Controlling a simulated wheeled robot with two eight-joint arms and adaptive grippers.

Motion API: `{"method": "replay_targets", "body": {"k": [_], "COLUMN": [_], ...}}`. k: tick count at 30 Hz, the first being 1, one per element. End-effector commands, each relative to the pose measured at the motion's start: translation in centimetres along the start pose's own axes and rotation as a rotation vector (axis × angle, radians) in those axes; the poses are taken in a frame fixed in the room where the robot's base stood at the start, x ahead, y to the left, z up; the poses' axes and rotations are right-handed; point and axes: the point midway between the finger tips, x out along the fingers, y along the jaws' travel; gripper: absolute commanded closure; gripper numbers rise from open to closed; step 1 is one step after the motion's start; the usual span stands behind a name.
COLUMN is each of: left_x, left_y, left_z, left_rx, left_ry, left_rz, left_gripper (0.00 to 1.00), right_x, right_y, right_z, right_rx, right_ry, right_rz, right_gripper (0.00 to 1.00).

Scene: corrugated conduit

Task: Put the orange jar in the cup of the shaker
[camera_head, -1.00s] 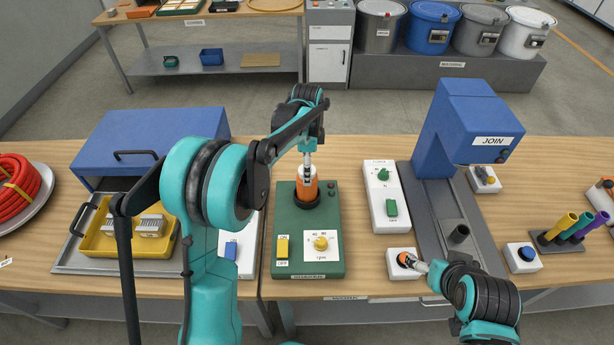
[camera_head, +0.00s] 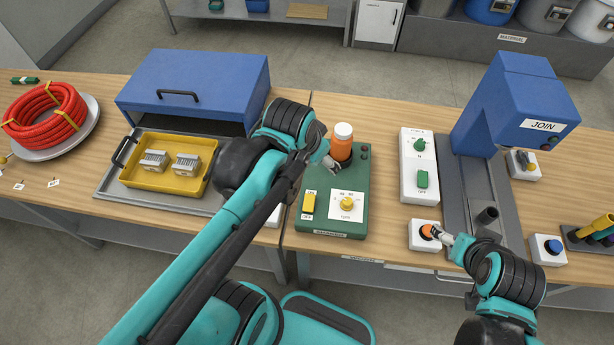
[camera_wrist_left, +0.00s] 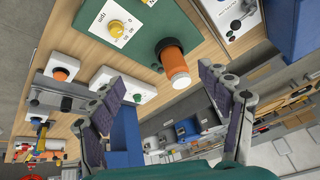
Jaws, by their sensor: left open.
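The orange jar (camera_head: 343,141) with a white lid stands upright in the black cup (camera_head: 350,167) of the green shaker (camera_head: 322,226). In the left wrist view the jar (camera_wrist_left: 178,70) has its base in the black cup (camera_wrist_left: 169,48). My left gripper (camera_head: 331,164) is open and empty beside the jar, at its lower left in the head view. In the left wrist view its two fingers (camera_wrist_left: 160,80) are spread and the jar lies beyond them, apart from both. My right gripper (camera_head: 437,234) is at the orange button on a white box; its jaws are too small to read.
The shaker has a yellow switch (camera_head: 309,202) and a yellow knob (camera_head: 347,203). Right of it are a white switch box (camera_head: 419,169) and the blue JOIN machine (camera_head: 515,105). A yellow tray (camera_head: 168,186) and a red conduit coil (camera_head: 45,117) lie left.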

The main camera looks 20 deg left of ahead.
Motion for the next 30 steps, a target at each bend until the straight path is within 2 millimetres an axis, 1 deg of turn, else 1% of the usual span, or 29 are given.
{"method": "replay_targets", "body": {"k": [1, 3, 7, 10, 20, 23, 30], "left_x": [-0.2, -0.2, 0.0, 0.2, 0.3, 1.3, 6.0], "left_y": [0.5, 1.0, 1.5, 1.7, 1.8, 1.9, 2.6], "left_z": [1.7, 3.3, 5.1, 5.7, 5.8, 6.3, 8.7], "left_rx": [-0.062, -0.147, -0.254, -0.290, -0.298, -0.298, -0.297], "left_ry": [0.030, 0.070, 0.121, 0.138, 0.141, 0.140, 0.140], "left_rz": [-0.008, -0.016, -0.021, -0.021, -0.021, -0.021, -0.021], "left_gripper": [0.23, 0.23, 0.23, 0.23, 0.23, 0.23, 0.23], "right_x": [0.0, 0.0, 0.0, 0.0, 0.1, 1.1, 5.3], "right_y": [0.0, 0.0, 0.0, 0.0, 0.0, 0.0, 0.0], "right_z": [0.0, 0.0, 0.0, 0.0, 0.1, 0.8, 3.8], "right_rx": [0.000, 0.000, 0.000, 0.000, 0.000, 0.000, 0.000], "right_ry": [0.000, 0.000, 0.000, 0.000, 0.000, 0.000, 0.000], "right_rz": [0.000, 0.000, 0.000, 0.000, 0.000, 0.000, 0.000], "right_gripper": [0.20, 0.20, 0.20, 0.20, 0.20, 0.20, 0.20]}}
